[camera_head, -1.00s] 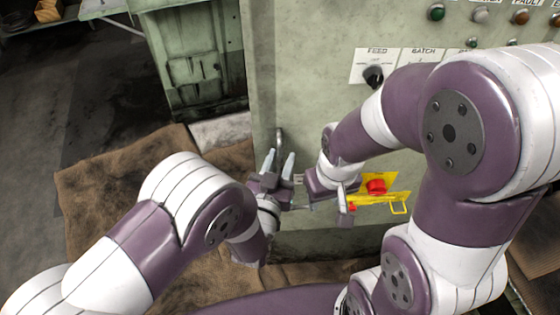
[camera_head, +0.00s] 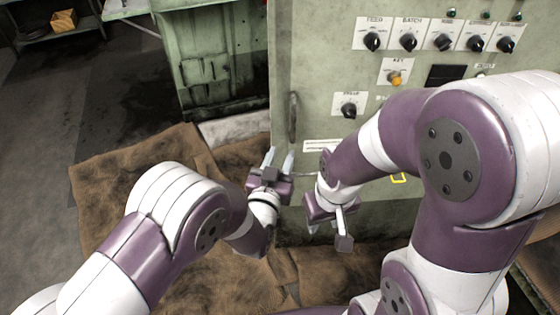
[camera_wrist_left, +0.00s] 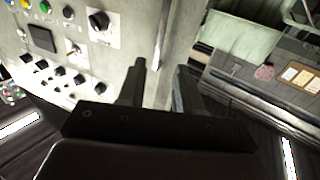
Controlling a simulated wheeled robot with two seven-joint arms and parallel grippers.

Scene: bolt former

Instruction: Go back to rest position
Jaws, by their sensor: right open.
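My left gripper (camera_head: 278,160) is in front of the lower left part of the green control cabinet (camera_head: 325,75), with its two fingers pointing up and apart, and nothing between them. In the left wrist view its dark fingers (camera_wrist_left: 160,80) also stand apart with the cabinet's edge behind them. My right gripper (camera_head: 328,240) is just to the right of the left one, low in front of the cabinet, its fingers spread and pointing down. I see nothing held in it.
The cabinet carries several black knobs (camera_head: 408,41) and a yellow key switch (camera_head: 394,79). Part of a yellow piece (camera_head: 398,179) shows below my right forearm. Brown matting (camera_head: 120,185) covers the floor. A green machine (camera_head: 215,60) and a shelf with a wooden box (camera_head: 64,20) stand behind.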

